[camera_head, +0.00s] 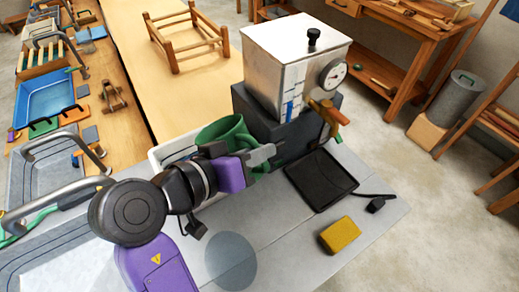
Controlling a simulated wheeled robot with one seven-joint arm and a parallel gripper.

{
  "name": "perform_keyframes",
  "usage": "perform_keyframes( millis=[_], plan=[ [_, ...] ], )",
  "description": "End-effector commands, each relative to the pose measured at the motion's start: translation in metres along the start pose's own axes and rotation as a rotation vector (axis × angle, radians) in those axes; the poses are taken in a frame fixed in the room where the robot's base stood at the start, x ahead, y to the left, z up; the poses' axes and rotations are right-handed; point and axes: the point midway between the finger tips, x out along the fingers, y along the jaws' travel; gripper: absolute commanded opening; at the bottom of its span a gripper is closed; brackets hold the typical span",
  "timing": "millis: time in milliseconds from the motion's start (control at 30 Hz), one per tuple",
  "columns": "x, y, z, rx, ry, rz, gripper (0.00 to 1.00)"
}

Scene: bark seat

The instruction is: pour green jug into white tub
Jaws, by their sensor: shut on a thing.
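The green jug (222,128) is held beside the left of the metal tank, above or against the far side of the white tub. It looks tilted, but its inside and any contents cannot be made out. My gripper (262,156) is shut on the green jug, with its fingers pointing right; the exact grip point is partly hidden. The white tub (165,151) sits on the grey worktop behind my arm. Its left wall and rim show, while my wrist and the jug hide much of it.
A metal tank (290,72) with a dial and brass tap stands on a dark block (268,128) close to the jug. A black tray (320,180) and yellow sponge (340,235) lie to the right. The worktop's front middle is mostly clear. A sink tap (70,195) stands left.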

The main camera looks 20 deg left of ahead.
Motion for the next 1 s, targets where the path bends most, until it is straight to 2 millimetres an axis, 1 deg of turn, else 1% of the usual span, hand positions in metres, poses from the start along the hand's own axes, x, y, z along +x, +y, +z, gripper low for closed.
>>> perform_keyframes(
  millis=[33, 1000],
  plan=[
    [-0.001, 0.001, -0.003, -0.002, 0.001, 0.002, 0.00],
    [-0.008, 0.002, -0.018, -0.094, -0.017, 0.040, 0.00]
  ],
)
